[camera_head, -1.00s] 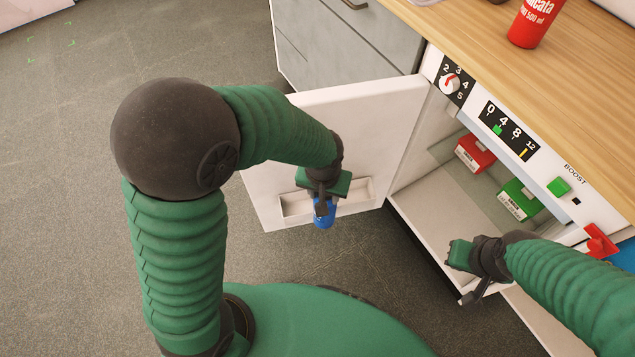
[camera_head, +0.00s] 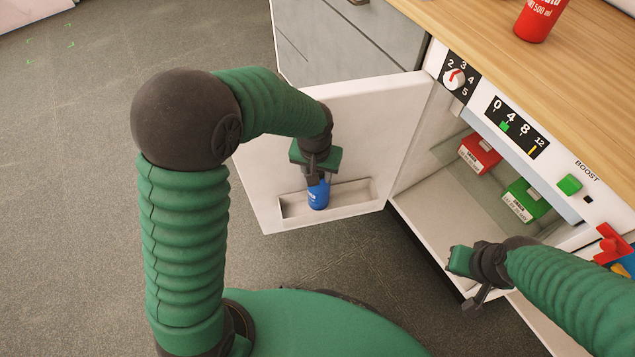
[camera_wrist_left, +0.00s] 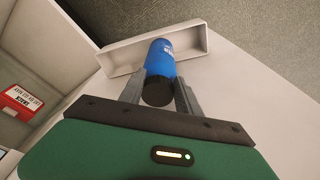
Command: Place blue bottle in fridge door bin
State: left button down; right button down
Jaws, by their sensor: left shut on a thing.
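The blue bottle (camera_head: 318,195) is held in my left gripper (camera_head: 315,180) at the fridge door bin (camera_head: 352,196), on the inner face of the open door (camera_head: 345,125). In the left wrist view, both fingers close around the dark-capped end of the bottle (camera_wrist_left: 160,60), and its far end overlaps the bin (camera_wrist_left: 120,58). I cannot tell whether the bottle touches the bin floor. My right gripper (camera_head: 463,275) is near the lower front edge of the fridge opening, with no object seen in it; its jaw gap is unclear.
Inside the fridge are a red box (camera_head: 479,153) and a green box (camera_head: 524,200). The control panel (camera_head: 515,125) and wooden counter (camera_head: 480,50) lie above, with a red bottle (camera_head: 540,18) on the counter. Grey drawers (camera_head: 340,45) stand behind the door. Floor on the left is clear.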

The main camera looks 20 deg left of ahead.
pick_arm(q)
notch_tip(320, 180, down, 5)
jog(key=shift+r+b, duration=0.2)
jog(key=shift+b, duration=1.05)
jog(key=c, duration=0.8)
grip_release()
jog(key=shift+c, duration=0.2)
notch_tip(320, 180, up, 12)
jog(key=s+p, duration=0.2)
jog(key=p, duration=0.4)
jog(key=shift+m+t, duration=0.5)
jog(key=s, duration=0.3)
jog(key=s+a+f, duration=0.1)
jog(key=s, duration=0.3)
jog(key=s+a, duration=0.1)
jog(key=s, duration=0.3)
jog(key=shift+s+a+f, duration=0.1)
jog(key=shift+a+f, duration=0.1)
jog(key=shift+f, duration=0.15)
jog(key=shift+c, duration=0.2)
